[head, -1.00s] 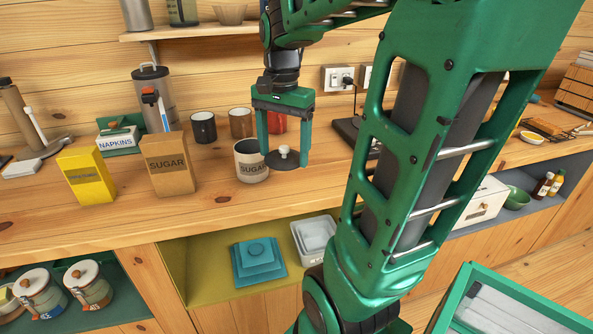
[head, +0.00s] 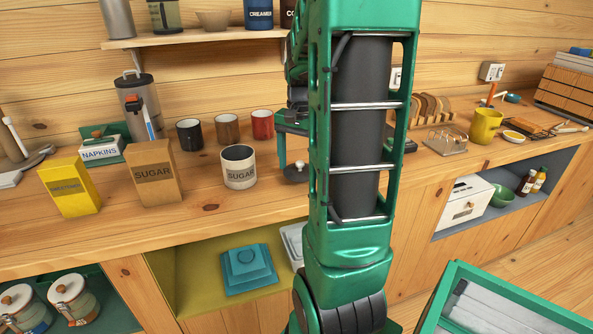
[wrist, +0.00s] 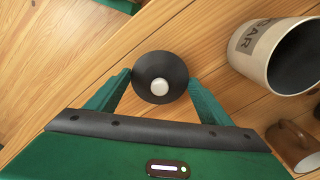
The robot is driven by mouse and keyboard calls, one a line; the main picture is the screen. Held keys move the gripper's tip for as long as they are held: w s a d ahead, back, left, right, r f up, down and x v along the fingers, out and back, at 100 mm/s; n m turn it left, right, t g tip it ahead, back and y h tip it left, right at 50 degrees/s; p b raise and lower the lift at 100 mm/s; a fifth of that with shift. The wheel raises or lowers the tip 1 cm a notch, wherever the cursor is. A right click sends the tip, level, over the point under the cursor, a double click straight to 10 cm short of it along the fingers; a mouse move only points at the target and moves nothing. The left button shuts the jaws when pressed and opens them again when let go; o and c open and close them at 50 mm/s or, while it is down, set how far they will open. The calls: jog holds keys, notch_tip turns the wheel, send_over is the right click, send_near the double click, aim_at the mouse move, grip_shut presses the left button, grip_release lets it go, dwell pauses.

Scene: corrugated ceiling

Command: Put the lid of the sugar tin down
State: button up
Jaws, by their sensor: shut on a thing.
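The sugar tin (head: 239,168) is a pale open canister lettered SUGAR, upright on the wooden counter. In the wrist view the tin (wrist: 283,52) stands at the upper right, its dark inside showing. Its lid (wrist: 148,67), a dark round disc with a pale knob, is between my gripper's fingertips (wrist: 160,80). My gripper is shut on the lid, to the right of the tin in the head view and apart from it. There the lid (head: 296,177) shows low by the counter, partly hidden by my arm. Whether it touches the wood I cannot tell.
A brown sugar box (head: 154,174) and a yellow box (head: 70,186) stand left of the tin. Several mugs, including a red one (head: 262,125), stand behind. A toast rack (head: 446,139) and yellow mug (head: 485,126) are farther right. Bare counter lies before the tin.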

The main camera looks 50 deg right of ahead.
aim_at(300, 162)
jog(key=shift+f, duration=1.1)
jog(key=o, duration=1)
jog(key=shift+f, duration=0.1)
notch_tip(300, 162, up, 12)
jog(key=shift+a+r, duration=0.1)
jog(key=s+a+f+n, duration=0.3)
jog(key=s+a, duration=0.1)
jog(key=a, duration=0.1)
jog(key=s+a+f+n, duration=0.3)
jog(key=s+a, duration=0.2)
jog(key=s+a+f+n, duration=0.2)
jog(key=s+a+n, duration=0.1)
jog(key=a, duration=0.3)
jog(key=shift+s+a+f, duration=0.1)
jog(key=shift+s+f, duration=0.1)
jog(key=shift+s, duration=0.25)
jog(key=shift+s+f, duration=0.2)
jog(key=shift+s, duration=0.25)
